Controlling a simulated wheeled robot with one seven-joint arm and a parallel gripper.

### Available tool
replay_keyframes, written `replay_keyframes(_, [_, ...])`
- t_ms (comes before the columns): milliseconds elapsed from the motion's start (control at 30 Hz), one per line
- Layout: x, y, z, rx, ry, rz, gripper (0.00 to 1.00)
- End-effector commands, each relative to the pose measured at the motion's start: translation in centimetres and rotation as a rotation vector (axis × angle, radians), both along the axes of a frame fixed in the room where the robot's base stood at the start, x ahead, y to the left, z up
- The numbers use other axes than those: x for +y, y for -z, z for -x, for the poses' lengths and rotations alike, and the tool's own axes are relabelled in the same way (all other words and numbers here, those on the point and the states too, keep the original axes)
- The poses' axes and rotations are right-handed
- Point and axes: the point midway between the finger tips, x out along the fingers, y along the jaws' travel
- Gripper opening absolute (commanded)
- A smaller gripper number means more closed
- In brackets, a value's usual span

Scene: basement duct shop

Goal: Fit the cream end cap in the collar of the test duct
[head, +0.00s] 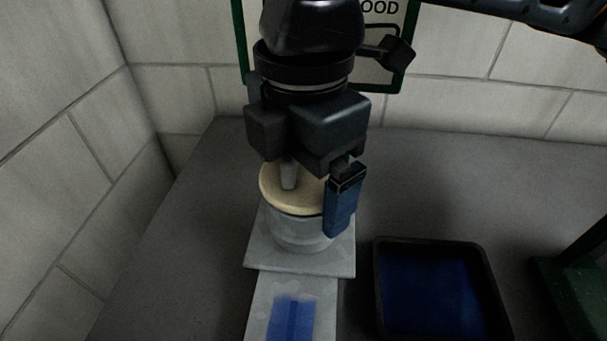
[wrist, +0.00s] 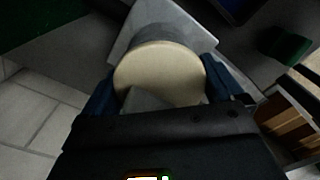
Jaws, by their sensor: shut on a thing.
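The cream end cap (head: 300,202) is a round disc with a pale grey knob on its upper face. It lies at the mouth of the round grey collar (head: 293,233), which stands on the test duct's pale plate (head: 262,262). I cannot tell whether the cap is inside the collar or resting on its rim. My gripper (head: 302,204) points down from above and is shut on the cap. One blue finger shows at the cap's right; the other is hidden in the head view. In the wrist view the cap (wrist: 160,72) lies between both blue fingers.
A dark tray with a blue floor (head: 440,290) stands right of the duct. A blue patch (head: 292,318) marks the duct's near part. A green object (head: 580,265) is at the far right. A green-framed sign (head: 385,75) hangs on the block wall behind. The grey bench is bare at left.

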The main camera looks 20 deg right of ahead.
Motion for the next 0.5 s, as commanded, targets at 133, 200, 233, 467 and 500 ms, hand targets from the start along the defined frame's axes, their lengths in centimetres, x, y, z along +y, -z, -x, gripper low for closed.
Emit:
replay_keyframes(133, [0.01, 0.48, 0.01, 0.000, 0.000, -0.001, 0.60])
replay_keyframes(200, [0.00, 0.66, 0.02, 0.001, 0.000, 0.000, 0.60])
replay_keyframes(233, [-0.02, 0.58, 0.01, 0.000, 0.000, 0.000, 0.97])
replay_keyframes(467, [-0.01, 0.55, 0.00, 0.000, 0.000, 0.000, 1.00])
replay_keyframes(500, [-0.01, 0.48, 0.00, 0.000, 0.000, 0.000, 1.00])
